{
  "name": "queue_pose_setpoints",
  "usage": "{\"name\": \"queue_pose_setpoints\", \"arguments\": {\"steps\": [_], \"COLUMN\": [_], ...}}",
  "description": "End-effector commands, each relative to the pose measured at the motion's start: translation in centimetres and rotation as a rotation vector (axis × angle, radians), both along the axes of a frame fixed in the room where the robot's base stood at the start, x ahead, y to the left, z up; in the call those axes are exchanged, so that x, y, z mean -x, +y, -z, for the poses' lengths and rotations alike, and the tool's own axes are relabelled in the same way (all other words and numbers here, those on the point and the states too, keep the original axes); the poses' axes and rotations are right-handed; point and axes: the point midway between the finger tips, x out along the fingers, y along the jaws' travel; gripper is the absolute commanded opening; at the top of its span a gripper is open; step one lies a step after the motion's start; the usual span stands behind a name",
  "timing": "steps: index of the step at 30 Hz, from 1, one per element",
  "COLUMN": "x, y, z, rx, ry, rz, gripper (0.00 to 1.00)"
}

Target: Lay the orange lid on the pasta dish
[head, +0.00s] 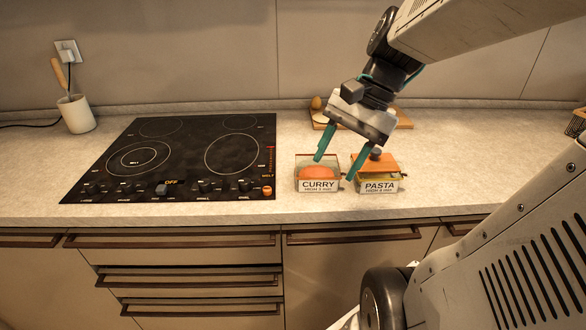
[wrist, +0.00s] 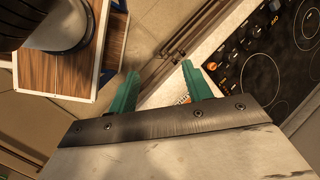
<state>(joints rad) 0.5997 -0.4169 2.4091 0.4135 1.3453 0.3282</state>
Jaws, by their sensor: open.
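The pasta dish (head: 379,187) is a small clear container labelled PASTA on the counter, with green food showing inside. The orange lid (head: 388,162) with a dark knob is at the top of this dish. It looks slightly tilted, and whether it sits fully on the rim is unclear. My gripper (head: 335,168) is open with teal fingers, above and to the left of the pasta dish, over the curry dish's right side.
The curry dish (head: 318,186), with orange food, stands close left of the pasta dish. A black cooktop (head: 180,158) lies further left, with a utensil pot (head: 76,114) beyond. A wooden board (head: 404,121) with an egg-like item is behind.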

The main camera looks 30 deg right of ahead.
Motion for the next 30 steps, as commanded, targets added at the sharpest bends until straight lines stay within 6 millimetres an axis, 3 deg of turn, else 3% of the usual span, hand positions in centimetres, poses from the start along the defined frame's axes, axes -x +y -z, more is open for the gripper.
{"name": "queue_pose_setpoints", "arguments": {"steps": [1,4,12,18,30], "x": [0.8,2.5,5.4,5.9,5.9], "y": [1.8,4.0,6.6,6.8,6.8], "z": [0.0,0.2,0.6,0.7,0.7], "rx": [0.067,0.193,0.442,0.5,0.499], "ry": [-0.026,-0.077,-0.211,-0.245,-0.245], "rz": [-0.139,-0.393,-0.907,-1.02,-1.019], "gripper": [0.5,0.5,0.5,0.5,0.5]}}
